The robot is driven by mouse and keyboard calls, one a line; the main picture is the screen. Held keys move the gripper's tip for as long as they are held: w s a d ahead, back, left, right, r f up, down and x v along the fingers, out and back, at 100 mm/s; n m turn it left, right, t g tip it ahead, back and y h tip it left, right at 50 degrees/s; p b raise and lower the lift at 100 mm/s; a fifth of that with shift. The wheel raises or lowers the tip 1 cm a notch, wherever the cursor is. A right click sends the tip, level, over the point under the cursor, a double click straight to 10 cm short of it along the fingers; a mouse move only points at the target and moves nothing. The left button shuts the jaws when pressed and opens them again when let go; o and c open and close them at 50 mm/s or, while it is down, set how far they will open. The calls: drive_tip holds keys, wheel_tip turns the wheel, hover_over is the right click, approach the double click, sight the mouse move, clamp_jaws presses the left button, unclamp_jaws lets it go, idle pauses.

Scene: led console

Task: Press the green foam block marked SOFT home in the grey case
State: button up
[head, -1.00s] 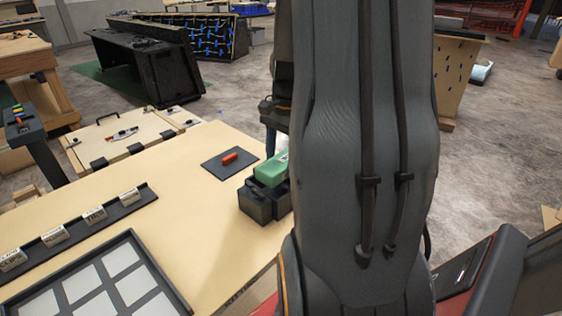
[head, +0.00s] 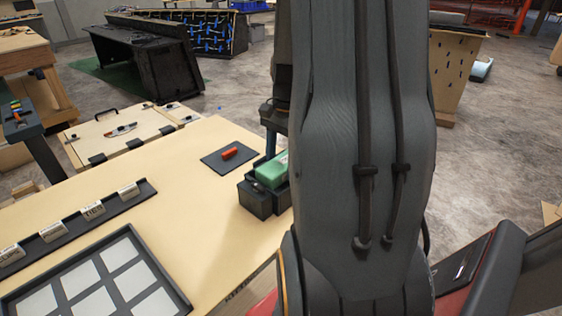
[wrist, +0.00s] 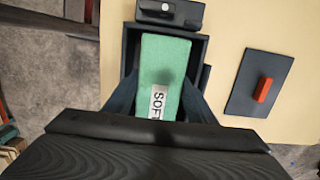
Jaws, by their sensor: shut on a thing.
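The green foam block (wrist: 165,65) with its white SOFT label lies lengthwise over the grey case (wrist: 197,47) in the wrist view. The case's dark rim shows around its far end and right side. In the head view the green block (head: 271,171) shows at the top of the dark case (head: 256,201), partly hidden by my arm. My gripper (wrist: 163,108) is shut on the block, a finger along each side near the label. How deep the block sits in the case I cannot tell.
A dark mat (head: 214,161) with a red piece (head: 230,153) lies beside the case. A rack of labelled tags (head: 95,211) and a framed tray (head: 180,300) lie to the left on the table. The tabletop (head: 190,215) between them is clear.

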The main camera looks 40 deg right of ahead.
drive_tip(key=shift+f+b, duration=0.5)
drive_tip(key=shift+f, duration=0.8)
drive_tip(key=shift+f, duration=0.3)
drive_tip(key=shift+f+b, duration=0.45)
drive_tip(key=shift+f, duration=0.25)
drive_tip(key=o, duration=1.2)
drive_tip(key=shift+r, duration=0.15)
drive_tip(key=r, duration=0.5)
drive_tip(key=d+r, duration=0.1)
drive_tip(key=r, duration=0.1)
drive_tip(key=shift+r+b, duration=0.3)
drive_tip(key=shift+b, duration=0.1)
